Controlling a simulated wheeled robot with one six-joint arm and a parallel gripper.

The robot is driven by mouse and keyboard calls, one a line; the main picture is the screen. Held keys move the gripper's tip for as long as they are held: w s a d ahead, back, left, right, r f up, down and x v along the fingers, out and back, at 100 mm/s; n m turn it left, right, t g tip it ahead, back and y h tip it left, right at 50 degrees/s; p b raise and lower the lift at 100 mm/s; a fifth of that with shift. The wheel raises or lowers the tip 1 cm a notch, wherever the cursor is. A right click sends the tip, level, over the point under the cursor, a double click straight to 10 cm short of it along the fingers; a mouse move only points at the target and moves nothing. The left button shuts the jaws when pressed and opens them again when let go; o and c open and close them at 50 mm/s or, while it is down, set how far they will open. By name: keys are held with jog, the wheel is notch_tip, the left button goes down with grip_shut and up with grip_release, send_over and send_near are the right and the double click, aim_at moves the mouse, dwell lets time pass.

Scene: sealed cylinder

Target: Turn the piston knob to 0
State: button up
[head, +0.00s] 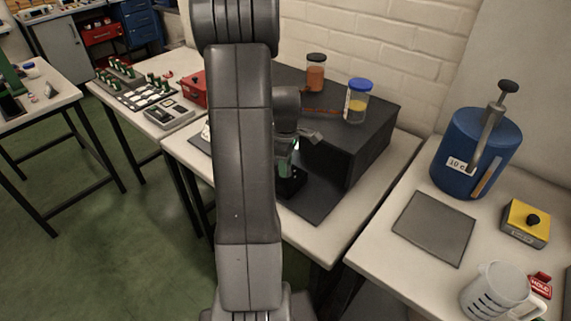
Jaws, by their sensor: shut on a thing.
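A small upright device with a greenish, partly clear body (284,160) and a black base (290,187) stands on a dark mat (318,203) on the middle table. My gripper (292,138) is at the top of this device, in front of the black box, and is shut on what appears to be its piston knob. The knob itself is hidden by the gripper and my arm. No scale or number on the device can be read from here.
A black box (372,150) stands close behind and right of my gripper, with an orange-filled jar (316,75) and a blue-lidded jar (357,105) on top. The right table holds a blue pump canister (465,150), a yellow button box (526,222) and a measuring jug (490,292).

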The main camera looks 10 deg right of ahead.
jog(key=o, duration=1)
jog(key=shift+c, duration=0.2)
notch_tip(320, 180, up, 14)
jog(key=shift+f, duration=0.1)
notch_tip(320, 180, down, 14)
jog(key=shift+r, duration=0.1)
dwell(0.5)
